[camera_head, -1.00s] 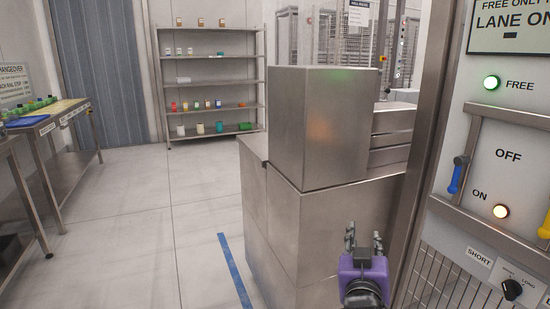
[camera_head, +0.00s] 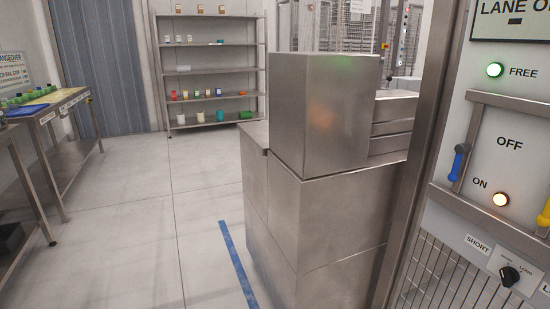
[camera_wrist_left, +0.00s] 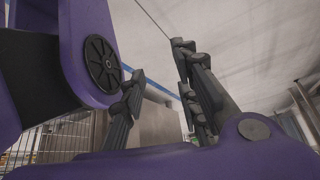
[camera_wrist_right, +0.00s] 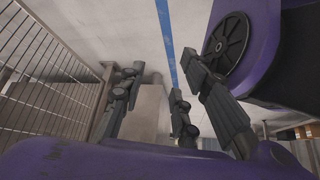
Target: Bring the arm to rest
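Neither gripper shows in the head view now. In the left wrist view my left gripper (camera_wrist_left: 160,80) has its two dark fingers apart, with nothing between them. In the right wrist view my right gripper (camera_wrist_right: 155,88) also has its fingers apart and empty. Purple parts of my own arms fill the edges of both wrist views. Neither gripper is seen touching anything.
A steel cabinet (camera_head: 319,120) stands ahead. A control panel (camera_head: 511,150) with a blue-handled lever (camera_head: 458,163) and a knob (camera_head: 510,275) is at right. A shelf rack (camera_head: 210,92) and a side table (camera_head: 62,106) stand further left. Floor at left is clear.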

